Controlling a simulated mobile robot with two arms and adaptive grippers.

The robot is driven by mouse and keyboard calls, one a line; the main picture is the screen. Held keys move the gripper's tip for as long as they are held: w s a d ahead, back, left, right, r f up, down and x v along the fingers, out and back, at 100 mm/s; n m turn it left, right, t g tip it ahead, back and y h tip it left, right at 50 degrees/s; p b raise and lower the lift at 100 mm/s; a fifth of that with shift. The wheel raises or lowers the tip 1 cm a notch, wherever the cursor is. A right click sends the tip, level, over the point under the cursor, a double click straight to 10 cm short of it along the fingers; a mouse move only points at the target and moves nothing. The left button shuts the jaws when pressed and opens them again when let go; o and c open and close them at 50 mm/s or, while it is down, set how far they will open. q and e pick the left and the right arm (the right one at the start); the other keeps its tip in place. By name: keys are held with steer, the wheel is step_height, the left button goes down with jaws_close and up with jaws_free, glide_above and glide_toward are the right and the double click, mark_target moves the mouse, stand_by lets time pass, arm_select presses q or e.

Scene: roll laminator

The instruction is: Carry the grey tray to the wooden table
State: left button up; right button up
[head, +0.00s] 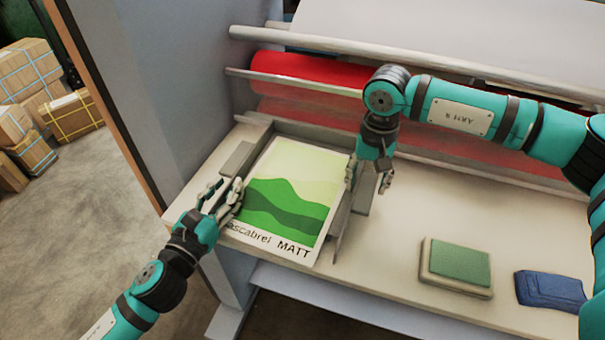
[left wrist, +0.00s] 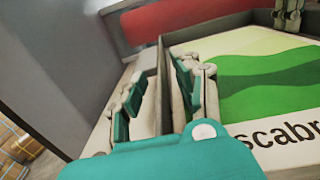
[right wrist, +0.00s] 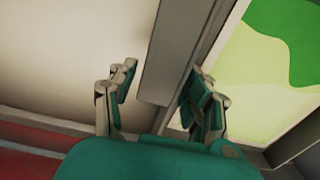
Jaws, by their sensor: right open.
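The grey tray (head: 341,228) sits on the laminator's pale bed. A printed sheet with green hills and the word MATT (head: 285,200) lies in it. My left gripper (head: 222,192) is open at the tray's left side; in the left wrist view its fingers stand on either side of the left handle strip (left wrist: 148,92) and wall. My right gripper (head: 369,180) is open at the right side; in the right wrist view its fingers straddle the right handle strip (right wrist: 168,65). The wooden table is not in view.
Red rollers and a metal bar (head: 310,78) run behind the tray. A grey side panel (head: 190,75) stands at left. Cardboard boxes (head: 30,75) are beyond open floor.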

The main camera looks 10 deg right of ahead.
arm_select(q)
steer(key=shift+c, duration=0.2)
jaws_close()
arm_select(e)
steer(key=c, duration=0.7)
jaws_close()
arm_select(q)
steer(key=shift+r, duration=0.1)
